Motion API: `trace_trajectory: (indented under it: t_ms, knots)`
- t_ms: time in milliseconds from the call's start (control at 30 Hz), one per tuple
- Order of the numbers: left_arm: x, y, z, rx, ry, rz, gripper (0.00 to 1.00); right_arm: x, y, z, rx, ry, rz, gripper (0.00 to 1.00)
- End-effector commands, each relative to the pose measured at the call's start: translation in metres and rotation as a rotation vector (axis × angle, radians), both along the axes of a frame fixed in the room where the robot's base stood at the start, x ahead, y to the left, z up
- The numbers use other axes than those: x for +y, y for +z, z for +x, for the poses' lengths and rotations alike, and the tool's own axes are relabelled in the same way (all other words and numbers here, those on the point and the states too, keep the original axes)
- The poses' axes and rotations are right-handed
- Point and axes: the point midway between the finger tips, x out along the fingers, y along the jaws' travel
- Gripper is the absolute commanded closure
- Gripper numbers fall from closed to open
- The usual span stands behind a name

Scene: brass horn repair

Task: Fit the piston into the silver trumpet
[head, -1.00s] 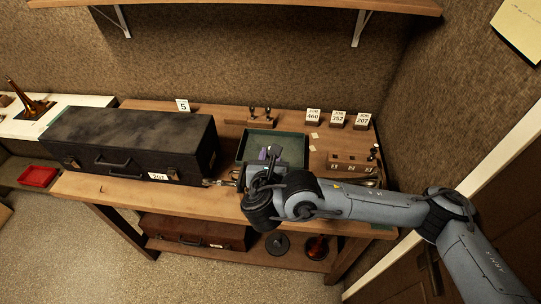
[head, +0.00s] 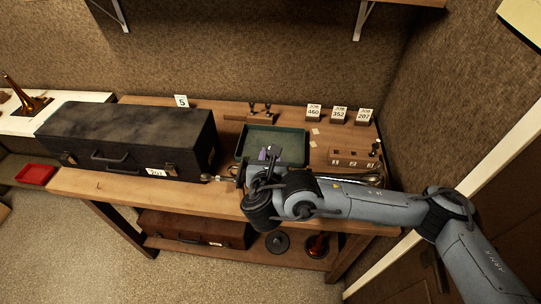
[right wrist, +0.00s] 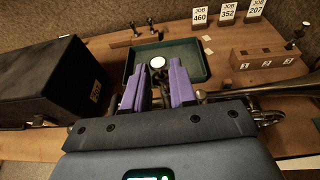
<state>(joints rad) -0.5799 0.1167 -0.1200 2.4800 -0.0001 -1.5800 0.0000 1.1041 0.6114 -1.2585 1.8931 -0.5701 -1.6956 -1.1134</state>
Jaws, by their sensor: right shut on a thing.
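My right gripper (head: 268,154) is over the front of the bench, and its purple fingers (right wrist: 158,88) show in the right wrist view. They are shut on the piston (right wrist: 158,63), whose pale round top shows between the fingertips. Its lower part is hidden by the gripper. The silver trumpet (head: 350,178) lies along the front of the bench, largely behind my right gripper and arm. In the right wrist view its bell (right wrist: 290,85) points right. I cannot tell whether the piston touches the trumpet's valves. My left gripper is not in view.
A green tray (head: 297,133) lies behind the gripper. A black case (head: 130,135) stands left. A wooden block (head: 345,160) numbered 1, 2, 3 stands right, with a dark-knobbed item at its end. Job cards (head: 338,114) and a small wooden stand (head: 240,116) are at the back.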

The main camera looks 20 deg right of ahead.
Motion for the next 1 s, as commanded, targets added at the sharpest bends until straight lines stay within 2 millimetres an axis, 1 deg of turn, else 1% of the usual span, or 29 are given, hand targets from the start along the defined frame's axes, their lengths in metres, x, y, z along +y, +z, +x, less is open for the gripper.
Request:
trace_trajectory:
  t_ms: [500,1000]
  knots:
    - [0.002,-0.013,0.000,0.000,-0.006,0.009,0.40,0.000,-0.014,0.000,0.000,0.000,0.001,1.00]
    - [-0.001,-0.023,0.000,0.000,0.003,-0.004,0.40,0.000,-0.026,0.000,0.000,0.000,0.001,1.00]
